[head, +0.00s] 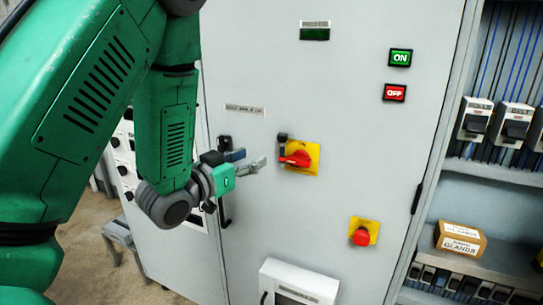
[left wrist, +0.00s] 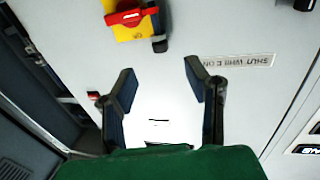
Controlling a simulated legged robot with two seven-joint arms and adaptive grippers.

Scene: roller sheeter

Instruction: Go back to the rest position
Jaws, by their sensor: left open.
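My left gripper (head: 252,161) is in front of the grey cabinet door (head: 340,120), left of a red rotary switch (head: 297,158) on a yellow plate. A dark piece sits at the upper left of the switch. In the left wrist view the two fingers of my left gripper (left wrist: 158,88) are spread apart with nothing between them. There the red switch (left wrist: 130,17) lies beyond the fingertips at the top, apart from them. My right gripper shows in neither view.
A green ON button (head: 400,57) and a red OFF button (head: 394,93) are on the door. Lower is a red knob (head: 361,237) on yellow. A white box (head: 300,284) stands out at the bottom. An open bay at right holds a cardboard box (head: 460,240).

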